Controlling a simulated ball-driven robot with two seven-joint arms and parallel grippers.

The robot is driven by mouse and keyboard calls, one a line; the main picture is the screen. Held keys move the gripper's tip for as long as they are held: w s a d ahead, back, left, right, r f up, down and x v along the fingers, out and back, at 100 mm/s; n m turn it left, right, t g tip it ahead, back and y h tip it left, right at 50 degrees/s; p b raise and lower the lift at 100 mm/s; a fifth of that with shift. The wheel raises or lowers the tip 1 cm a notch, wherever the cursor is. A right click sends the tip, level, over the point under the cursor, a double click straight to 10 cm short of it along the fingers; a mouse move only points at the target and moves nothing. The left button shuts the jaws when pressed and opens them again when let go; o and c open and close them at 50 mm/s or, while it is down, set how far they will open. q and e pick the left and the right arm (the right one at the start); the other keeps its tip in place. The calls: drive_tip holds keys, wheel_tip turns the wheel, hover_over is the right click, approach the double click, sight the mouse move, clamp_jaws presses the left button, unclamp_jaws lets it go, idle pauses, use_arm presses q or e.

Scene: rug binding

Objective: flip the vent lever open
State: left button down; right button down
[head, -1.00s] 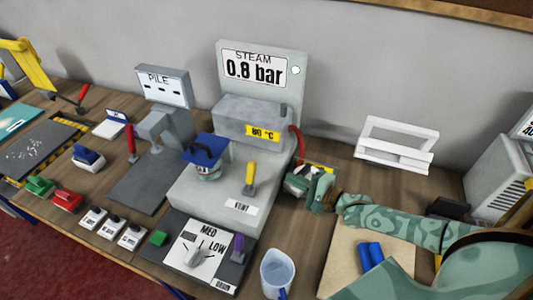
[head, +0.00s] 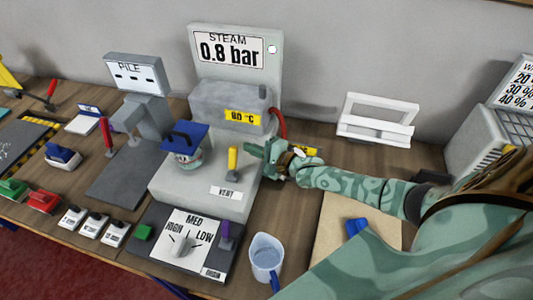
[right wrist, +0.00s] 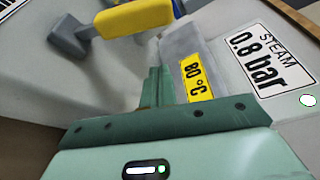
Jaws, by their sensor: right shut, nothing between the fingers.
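The vent lever (head: 233,160) has a yellow handle and stands upright on the grey steam unit's base (head: 208,190), behind the VENT label (head: 226,193). In the right wrist view the yellow lever (right wrist: 137,17) lies across the upper left, on a grey pivot. My right gripper (head: 254,148) is shut and empty, just right of the lever and apart from it. Its closed fingers also show in the right wrist view (right wrist: 157,85), below the lever. My left gripper is not in view.
The steam panel (head: 235,53) reads 0.8 bar, and a yellow plate (head: 242,117) reads 80 °C. A blue-lidded pot (head: 187,147) stands left of the lever. A jug (head: 265,254) and a dial board (head: 183,245) are in front.

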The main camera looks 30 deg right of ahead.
sight(233, 158)
drive_tip(key=a+p, duration=0.1)
drive_tip(key=s+a+r, duration=0.1)
drive_tip(key=shift+a+p, duration=0.3)
drive_tip(key=shift+p, duration=0.05)
drive_tip(key=shift+s+a+r, duration=0.2)
drive_tip(key=shift+s+a, duration=0.1)
drive_tip(key=shift+s, duration=0.05)
drive_tip(key=shift+w+f, duration=0.1)
drive_tip(key=shift+s+a+r+n+t+p, duration=0.25)
drive_tip(key=shift+s+a+n+t+p, duration=0.1)
drive_tip(key=shift+n, duration=0.15)
drive_tip(key=shift+s+a+r+n+t, duration=0.2)
drive_tip(key=shift+s+a+n+t, duration=0.1)
drive_tip(key=shift+n, duration=0.3)
drive_tip(key=n, duration=0.1)
drive_tip(key=s+a+n, duration=0.1)
drive_tip(key=a+n+t, duration=0.1)
drive_tip(key=n, duration=0.1)
drive_tip(key=shift+s+r+y, duration=0.2)
drive_tip(key=shift+s+y, duration=0.1)
drive_tip(key=shift+s, duration=0.1)
drive_tip(key=shift+s+a+p, duration=0.25)
drive_tip(key=shift+a+p, duration=0.05)
drive_tip(key=shift+a+f, duration=0.1)
